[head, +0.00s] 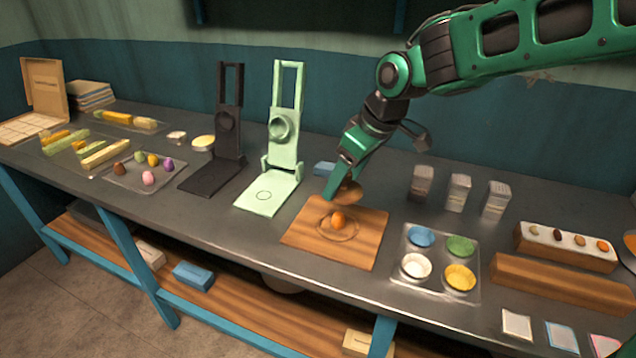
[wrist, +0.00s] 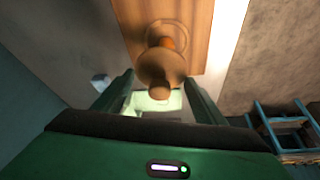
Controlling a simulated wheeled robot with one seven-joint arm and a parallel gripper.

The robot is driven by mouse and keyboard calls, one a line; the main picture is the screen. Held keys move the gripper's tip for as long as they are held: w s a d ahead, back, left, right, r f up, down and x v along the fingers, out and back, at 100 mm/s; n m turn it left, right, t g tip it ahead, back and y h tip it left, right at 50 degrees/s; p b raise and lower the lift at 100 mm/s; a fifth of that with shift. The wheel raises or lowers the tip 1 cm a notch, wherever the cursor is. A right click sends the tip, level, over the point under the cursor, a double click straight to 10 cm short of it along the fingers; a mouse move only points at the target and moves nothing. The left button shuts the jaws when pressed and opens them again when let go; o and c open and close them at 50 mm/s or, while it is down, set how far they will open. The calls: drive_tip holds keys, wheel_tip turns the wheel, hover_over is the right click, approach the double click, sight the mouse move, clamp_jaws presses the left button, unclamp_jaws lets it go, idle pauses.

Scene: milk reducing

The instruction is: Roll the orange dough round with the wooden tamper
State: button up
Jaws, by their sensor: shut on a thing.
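The orange dough (head: 338,219) is a small ball on the wooden board (head: 368,250), inside a round outline. My gripper (head: 342,188) is above the far part of the board, shut on the wooden tamper (head: 350,193). The tamper is tilted and sits just above and behind the dough; I cannot tell whether they touch. In the wrist view the tamper (wrist: 160,66) has its knob between my fingers and its wide disc beyond them. It partly covers the dough (wrist: 167,42) on the board there.
A pale green press (head: 267,196) and a black press (head: 212,178) stand left of the board. A tray of coloured cups (head: 408,283) is close on the right. Small stacks (head: 459,193) stand behind it. A tray of coloured balls (head: 128,179) lies far left.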

sight(344, 191)
drive_tip(key=shift+s+a, duration=0.2)
drive_tip(key=shift+a, duration=0.3)
drive_tip(key=shift+f, duration=2.6)
drive_tip(key=shift+f, duration=0.35)
drive_tip(key=shift+s+d+f, duration=0.1)
drive_tip(key=shift+s+f, duration=0.05)
drive_tip(key=shift+s, duration=0.3)
drive_tip(key=shift+s+d, duration=0.15)
drive_tip(key=shift+d, duration=0.1)
drive_tip(key=shift+d, duration=0.25)
